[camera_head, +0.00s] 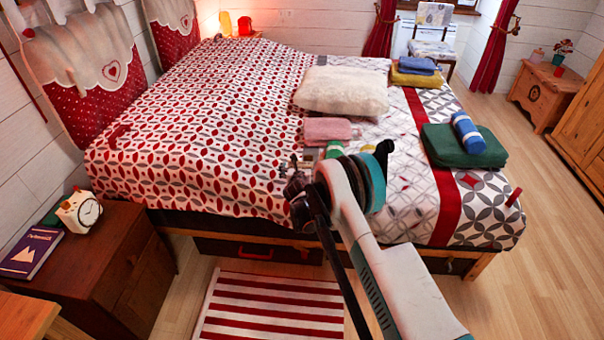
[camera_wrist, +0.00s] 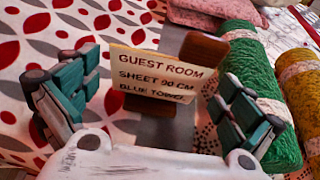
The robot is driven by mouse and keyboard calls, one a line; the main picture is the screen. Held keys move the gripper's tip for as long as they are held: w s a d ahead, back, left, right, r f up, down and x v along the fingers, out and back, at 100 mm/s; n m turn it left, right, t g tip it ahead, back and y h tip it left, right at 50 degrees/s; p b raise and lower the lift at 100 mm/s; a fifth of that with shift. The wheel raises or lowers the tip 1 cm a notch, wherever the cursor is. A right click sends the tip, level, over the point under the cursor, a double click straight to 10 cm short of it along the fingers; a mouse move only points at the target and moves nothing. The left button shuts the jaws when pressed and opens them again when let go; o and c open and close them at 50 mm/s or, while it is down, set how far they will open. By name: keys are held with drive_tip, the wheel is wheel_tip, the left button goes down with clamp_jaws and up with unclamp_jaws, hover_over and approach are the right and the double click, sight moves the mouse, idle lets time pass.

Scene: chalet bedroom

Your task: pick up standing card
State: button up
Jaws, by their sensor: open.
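The standing card (camera_wrist: 150,72) is cream with dark lettering, "GUEST ROOM / SHEET 90 CM / BLUE TOWEL". It shows in the wrist view, upright on the bed with brown wooden pieces behind and below it. My gripper (camera_wrist: 160,80) is open, with one teal-padded finger to the left of the card and one to the right. The fingers look apart from the card. In the head view my arm reaches over the bed (camera_head: 200,130), and I cannot make out the card clearly there.
A green roll (camera_wrist: 262,110) with a pale band lies close to the right finger. A pink folded towel (camera_head: 327,130) and a cream pillow (camera_head: 342,90) lie beyond. A green towel (camera_head: 462,150) with a blue roll (camera_head: 468,133) is at right.

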drive_tip(key=shift+x, duration=1.05)
drive_tip(key=c, duration=0.9)
drive_tip(key=shift+c, duration=0.2)
drive_tip(key=shift+r, duration=0.15)
